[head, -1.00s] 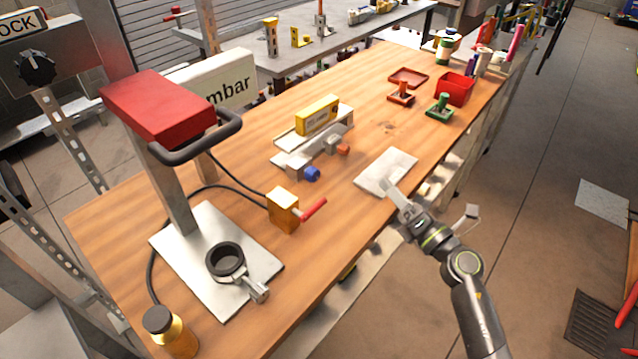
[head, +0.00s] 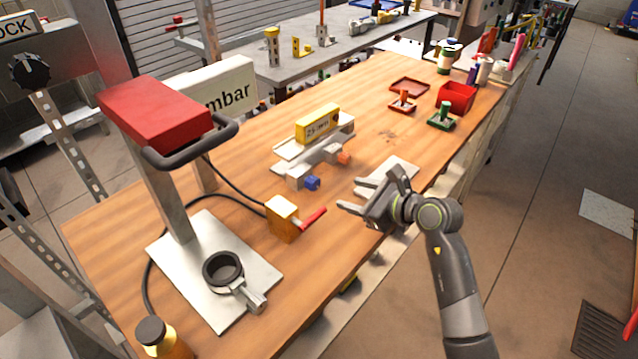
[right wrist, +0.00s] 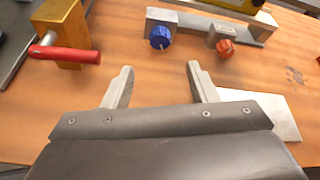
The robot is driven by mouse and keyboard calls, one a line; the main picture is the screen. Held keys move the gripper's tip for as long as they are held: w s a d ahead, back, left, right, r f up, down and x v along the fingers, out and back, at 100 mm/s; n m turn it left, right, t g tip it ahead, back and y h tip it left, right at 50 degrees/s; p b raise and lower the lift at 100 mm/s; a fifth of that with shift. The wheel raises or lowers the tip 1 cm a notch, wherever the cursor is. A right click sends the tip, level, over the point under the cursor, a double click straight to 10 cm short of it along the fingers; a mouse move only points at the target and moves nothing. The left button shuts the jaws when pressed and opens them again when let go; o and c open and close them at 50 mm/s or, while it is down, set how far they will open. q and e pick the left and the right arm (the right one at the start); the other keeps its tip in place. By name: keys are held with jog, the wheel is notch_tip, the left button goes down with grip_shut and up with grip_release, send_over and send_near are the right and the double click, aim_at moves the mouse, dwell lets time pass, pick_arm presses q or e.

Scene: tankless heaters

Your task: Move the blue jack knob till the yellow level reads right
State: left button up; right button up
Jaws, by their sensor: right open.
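The blue jack knob (head: 312,183) sticks out of the near left end of a grey metal fixture on the wooden bench; it also shows in the right wrist view (right wrist: 160,37). The yellow level (head: 318,124) sits on top of the fixture's plate; only its lower edge shows in the right wrist view (right wrist: 240,4). Its reading is too small to tell. My right gripper (head: 347,195) is open and empty, its fingers pointing toward the blue knob but apart from it. It also shows in the right wrist view (right wrist: 158,78). My left gripper is not in view.
An orange knob (right wrist: 225,47) sits right of the blue one. A brass block (head: 283,218) with a red handle (head: 313,217) stands to the left. A flat pale plate (head: 400,168) lies partly behind my right gripper. A red press (head: 158,112) stands at the left.

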aim_at(316, 184)
jog(key=x, duration=1.2)
